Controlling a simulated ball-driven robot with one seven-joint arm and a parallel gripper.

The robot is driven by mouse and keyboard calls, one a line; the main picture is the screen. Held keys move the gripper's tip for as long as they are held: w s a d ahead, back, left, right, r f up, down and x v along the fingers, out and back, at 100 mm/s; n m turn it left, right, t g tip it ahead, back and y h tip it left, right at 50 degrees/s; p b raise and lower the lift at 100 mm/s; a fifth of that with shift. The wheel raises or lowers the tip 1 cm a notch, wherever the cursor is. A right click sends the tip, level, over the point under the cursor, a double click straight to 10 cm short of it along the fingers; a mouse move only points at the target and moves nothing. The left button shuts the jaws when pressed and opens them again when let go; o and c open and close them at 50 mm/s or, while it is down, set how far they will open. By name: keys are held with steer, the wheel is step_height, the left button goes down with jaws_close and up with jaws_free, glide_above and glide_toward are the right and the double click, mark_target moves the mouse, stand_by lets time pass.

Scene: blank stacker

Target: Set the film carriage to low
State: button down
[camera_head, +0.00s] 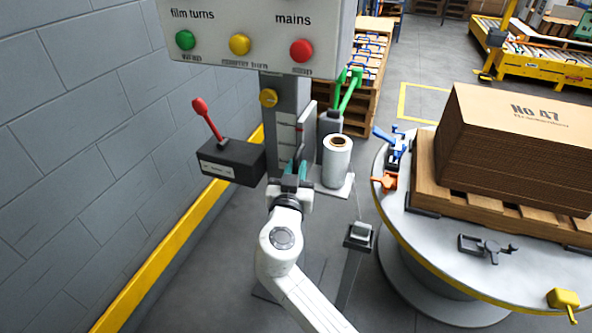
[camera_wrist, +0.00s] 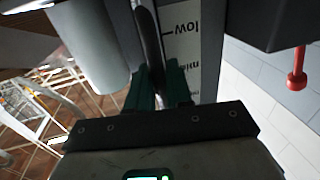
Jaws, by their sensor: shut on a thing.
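The film carriage (camera_head: 307,133) is on the grey column, with the white film roll (camera_head: 337,160) at its right; the roll also shows in the wrist view (camera_wrist: 92,40). My gripper (camera_head: 294,169) is at the column's front, left of the roll. In the wrist view, my gripper's green fingers (camera_wrist: 160,90) are shut on a dark upright handle (camera_wrist: 147,35). Beside the handle is a pale scale (camera_wrist: 183,60) with the word "low" near its top and a second label lower down, partly cut off. The carriage's exact setting on the scale cannot be read.
A black box with a red lever (camera_head: 207,118) stands left of the column. A control panel with green, yellow and red buttons (camera_head: 240,44) hangs above. The round turntable (camera_head: 430,235) with a pallet of cardboard is at right. A grey wall closes the left.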

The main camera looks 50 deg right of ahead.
steer(key=shift+f, duration=0.1)
stand_by(0.3)
step_height(320, 180, down, 12)
steer(key=b, duration=1.4)
steer(key=shift+r, duration=0.25)
steer(key=shift+f, duration=0.1)
steer(key=c, duration=1.3)
jaws_free()
steer(key=shift+c, duration=0.2)
steer(key=shift+o, duration=0.6)
steer(key=shift+a+r, duration=0.1)
steer(key=shift+r, duration=0.1)
steer(key=p+v, duration=0.1)
steer(key=v, duration=0.9)
steer(key=shift+s+a, duration=0.3)
steer(key=shift+f, duration=0.1)
